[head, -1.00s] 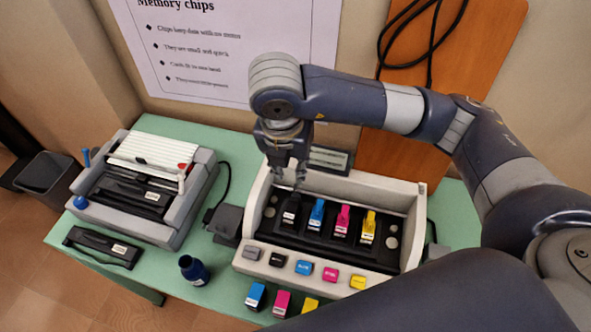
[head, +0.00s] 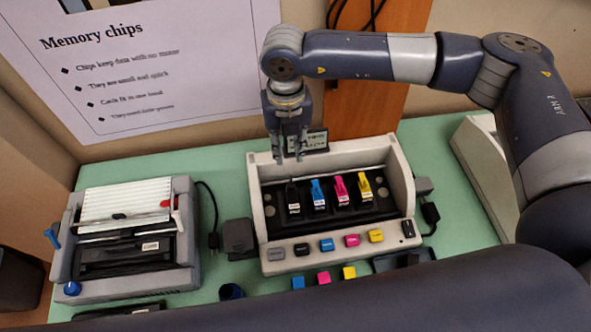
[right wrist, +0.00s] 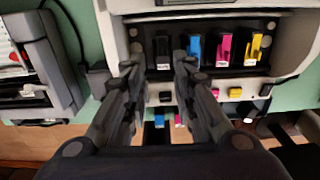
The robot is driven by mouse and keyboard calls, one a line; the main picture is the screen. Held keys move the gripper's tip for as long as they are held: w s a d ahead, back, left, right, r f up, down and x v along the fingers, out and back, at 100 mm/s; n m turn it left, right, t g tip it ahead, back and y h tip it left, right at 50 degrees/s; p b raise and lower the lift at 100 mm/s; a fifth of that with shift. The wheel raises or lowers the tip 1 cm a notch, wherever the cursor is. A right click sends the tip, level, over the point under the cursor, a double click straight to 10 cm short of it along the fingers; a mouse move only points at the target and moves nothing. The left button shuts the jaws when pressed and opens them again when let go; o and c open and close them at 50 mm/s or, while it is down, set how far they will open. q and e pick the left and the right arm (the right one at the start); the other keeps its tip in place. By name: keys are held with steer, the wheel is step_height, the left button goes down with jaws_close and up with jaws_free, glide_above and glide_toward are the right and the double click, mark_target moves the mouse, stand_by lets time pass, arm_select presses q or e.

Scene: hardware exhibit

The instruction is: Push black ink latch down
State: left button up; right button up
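The printer (head: 409,200), a white-walled unit, stands on the green table with a row of ink latches inside. The black ink latch (head: 293,198) is at the left end of the row, beside the blue, magenta and yellow ones. My right gripper (head: 291,156) hangs above and behind the black latch, pointing down, apart from it. In the right wrist view the black latch (right wrist: 163,52) shows between the two spread fingertips, with nothing held. I cannot tell how far down the black latch sits. My left gripper is out of view.
Coloured buttons (head: 327,245) line the printer's front edge, with loose cartridges (head: 323,278) before it. A small display (head: 315,141) stands behind. A grey device (head: 128,280) is at left, a black adapter (head: 239,238) between. Green table is clear at back left.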

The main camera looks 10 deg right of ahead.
mark_target(290, 176)
step_height(290, 176, down, 9)
steer(key=p, duration=0.3)
steer(key=shift+d+f+p, duration=0.15)
steer(key=shift+p, duration=0.2)
steer(key=shift+d+f, duration=0.1)
steer(key=shift+f, duration=0.55)
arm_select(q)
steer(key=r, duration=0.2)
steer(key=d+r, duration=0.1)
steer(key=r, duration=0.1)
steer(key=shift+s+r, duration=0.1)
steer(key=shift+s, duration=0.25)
arm_select(e)
jaws_close()
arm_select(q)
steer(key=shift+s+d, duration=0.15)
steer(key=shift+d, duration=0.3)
